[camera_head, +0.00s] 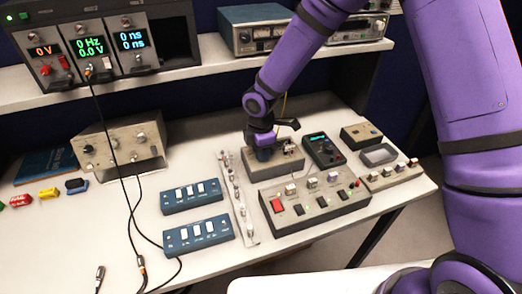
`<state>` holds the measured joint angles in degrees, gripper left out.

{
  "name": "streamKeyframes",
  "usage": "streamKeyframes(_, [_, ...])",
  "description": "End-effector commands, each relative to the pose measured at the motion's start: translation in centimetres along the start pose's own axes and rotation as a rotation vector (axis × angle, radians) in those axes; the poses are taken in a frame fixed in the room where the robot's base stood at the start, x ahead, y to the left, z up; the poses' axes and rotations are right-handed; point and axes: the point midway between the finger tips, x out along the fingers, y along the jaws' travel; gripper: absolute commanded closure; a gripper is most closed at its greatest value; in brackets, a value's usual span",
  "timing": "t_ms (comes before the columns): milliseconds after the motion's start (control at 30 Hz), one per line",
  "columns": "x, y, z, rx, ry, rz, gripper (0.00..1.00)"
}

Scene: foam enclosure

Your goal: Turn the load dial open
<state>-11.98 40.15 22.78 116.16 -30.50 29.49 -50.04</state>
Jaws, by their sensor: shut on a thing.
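A grey box (262,172) stands on the bench near the picture's middle. A dark blue round knob (264,155), which looks like the load dial, is on its top left part. My gripper (263,147) points down onto this knob and is shut on it. The fingertips are small and partly hidden by my own wrist, so the exact grip and the dial's angle cannot be made out. Small metal posts show on the box to the right of the knob.
A black handheld meter (323,150) stands close to the right. A grey panel with a red button (278,205) lies in front. Blue switch boxes (192,196) and a metal strip lie to the left. Black cables (120,180) hang across the left side.

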Motion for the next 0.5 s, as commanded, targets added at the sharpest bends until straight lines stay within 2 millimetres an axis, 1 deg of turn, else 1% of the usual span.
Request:
streamKeyframes(200, [-0.06,0.09,0.01,0.0,0.0,0.002,0.93])
streamKeyframes(233, [-0.06,0.09,0.02,0.0,0.0,0.002,0.62])
streamKeyframes(267, [-0.06,0.09,0.02,0.0,0.0,0.002,0.55])
streamKeyframes(300, [-0.05,0.08,0.02,0.0,0.0,0.002,0.46])
streamKeyframes(333, [-0.04,0.07,0.02,0.0,0.0,0.002,0.44])
streamKeyframes(500, [-0.02,0.04,0.01,0.001,0.0,0.001,0.44])
